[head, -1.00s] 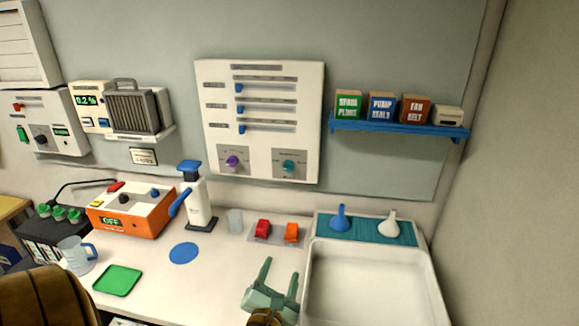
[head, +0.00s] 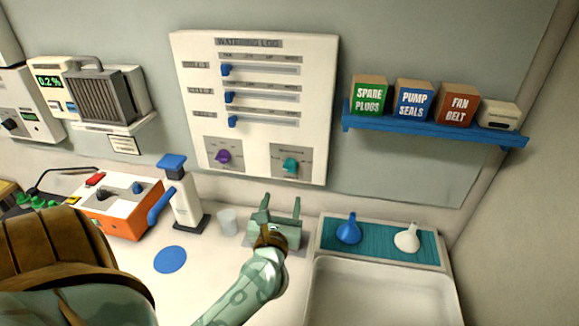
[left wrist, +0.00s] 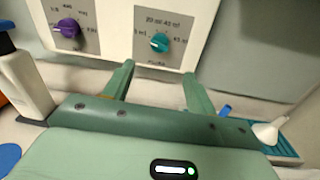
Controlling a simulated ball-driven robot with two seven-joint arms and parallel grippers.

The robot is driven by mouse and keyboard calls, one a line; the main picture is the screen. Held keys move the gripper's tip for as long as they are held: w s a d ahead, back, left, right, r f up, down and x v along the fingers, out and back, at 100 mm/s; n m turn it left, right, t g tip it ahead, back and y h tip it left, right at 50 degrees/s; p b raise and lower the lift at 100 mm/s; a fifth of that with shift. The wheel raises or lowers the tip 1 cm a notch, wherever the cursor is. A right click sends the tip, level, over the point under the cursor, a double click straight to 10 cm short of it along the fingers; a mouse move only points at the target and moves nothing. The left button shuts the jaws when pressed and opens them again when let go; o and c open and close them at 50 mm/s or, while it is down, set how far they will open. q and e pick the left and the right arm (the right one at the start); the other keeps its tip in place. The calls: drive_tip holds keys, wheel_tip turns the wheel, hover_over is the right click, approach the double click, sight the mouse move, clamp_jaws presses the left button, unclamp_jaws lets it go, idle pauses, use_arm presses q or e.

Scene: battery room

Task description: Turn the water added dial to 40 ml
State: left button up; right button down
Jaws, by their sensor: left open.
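The watering log panel (head: 322,110) hangs on the wall. At its lower right is a teal dial (head: 290,166), whose scale shows ml marks in the left wrist view (left wrist: 160,42). A pale mark shows on the dial's left side; the exact setting is hard to read. A purple dial (head: 223,157) sits at the panel's lower left and also shows in the left wrist view (left wrist: 68,28). My left gripper (head: 281,205) is open and empty, below the teal dial and apart from it, fingers toward the wall (left wrist: 158,70). My right gripper is out of view.
A blue shelf (head: 430,125) with several boxes is right of the panel. A blue-topped bottle (head: 185,200) and a clear cup (head: 228,221) stand left of my gripper. Two funnels, blue (head: 348,230) and white (head: 407,238), stand right, behind a white basin (head: 385,285).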

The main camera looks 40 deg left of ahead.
sight(289, 170)
use_arm(q)
drive_tip(key=x, duration=1.3)
drive_tip(key=c, duration=1)
